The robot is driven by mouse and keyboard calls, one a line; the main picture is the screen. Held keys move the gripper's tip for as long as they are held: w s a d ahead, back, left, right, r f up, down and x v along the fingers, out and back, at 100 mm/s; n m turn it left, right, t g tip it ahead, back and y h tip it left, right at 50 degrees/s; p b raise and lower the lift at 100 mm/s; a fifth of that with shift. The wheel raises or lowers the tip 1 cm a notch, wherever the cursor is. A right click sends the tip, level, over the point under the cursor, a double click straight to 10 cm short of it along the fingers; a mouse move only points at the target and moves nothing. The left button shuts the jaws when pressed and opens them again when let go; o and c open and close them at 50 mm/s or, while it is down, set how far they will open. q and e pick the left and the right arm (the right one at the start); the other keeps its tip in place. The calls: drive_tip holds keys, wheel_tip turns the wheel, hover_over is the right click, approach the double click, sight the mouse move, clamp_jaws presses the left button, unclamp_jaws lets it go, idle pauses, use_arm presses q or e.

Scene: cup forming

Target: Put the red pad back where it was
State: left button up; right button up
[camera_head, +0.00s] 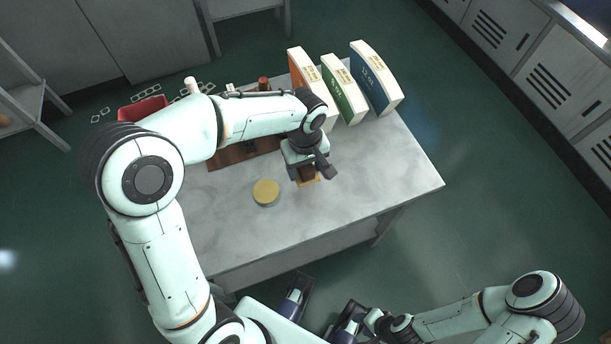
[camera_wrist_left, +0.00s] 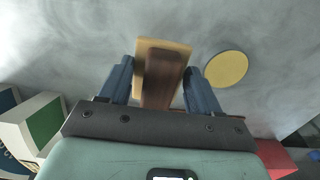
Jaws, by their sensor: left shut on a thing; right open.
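My left gripper (camera_head: 306,166) is shut on a dark reddish-brown block (camera_head: 307,172) with a tan plate at one side. In the left wrist view the brown block (camera_wrist_left: 163,75) sits between the two blue fingers, close to the table top. I cannot tell whether this block is the red pad, and no other flat red pad is clear. A round yellow-topped tin (camera_head: 266,191) stands to the left of it; its yellow top shows in the left wrist view (camera_wrist_left: 226,69). My right gripper (camera_head: 352,318) is open and low, off the table's front edge.
A grey marble-topped table (camera_head: 345,203) has free room at the front and right. Orange, green (camera_head: 344,90) and blue (camera_head: 375,78) binders stand at the back right. A brown wooden tray (camera_head: 232,158) lies partly under my left arm. A red bin (camera_head: 143,108) is at the back left.

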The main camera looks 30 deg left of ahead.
use_arm(q)
drive_tip(key=shift+f+b, duration=0.35)
drive_tip(key=shift+f, duration=2.1)
drive_tip(key=shift+f, duration=0.1)
drive_tip(key=shift+f, duration=0.15)
drive_tip(key=o, duration=0.9)
drive_tip(key=shift+o, duration=0.2)
drive_tip(key=shift+r, duration=0.6)
wheel_tip(320, 180, up, 11)
drive_tip(key=shift+r+p, duration=0.2)
drive_tip(key=shift+p, duration=0.9)
